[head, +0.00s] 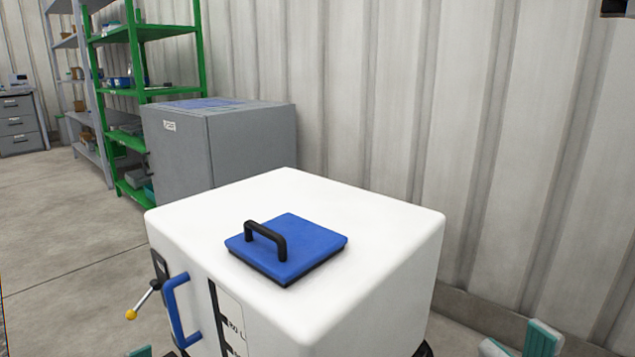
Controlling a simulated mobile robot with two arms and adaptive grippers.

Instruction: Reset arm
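A white tote (380,215) stands in front of me, with a blue square lid (315,237) and black lid handle (266,238) on top. A blue side handle (178,315) and a lever with a yellow knob (132,314) are on its left side. My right gripper (517,346) shows at the bottom right edge, to the right of the tote. Its two teal fingertips are apart with nothing between them. Only a teal tip of my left gripper (140,351) shows at the bottom edge, left of the tote; the rest is cut off.
A grey cabinet (250,145) stands behind the tote. A green shelf rack (145,92) and a grey rack stand at the back left, with a drawer unit (20,122) farther left. A corrugated wall (400,90) runs behind and right. The floor (60,240) at left is clear.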

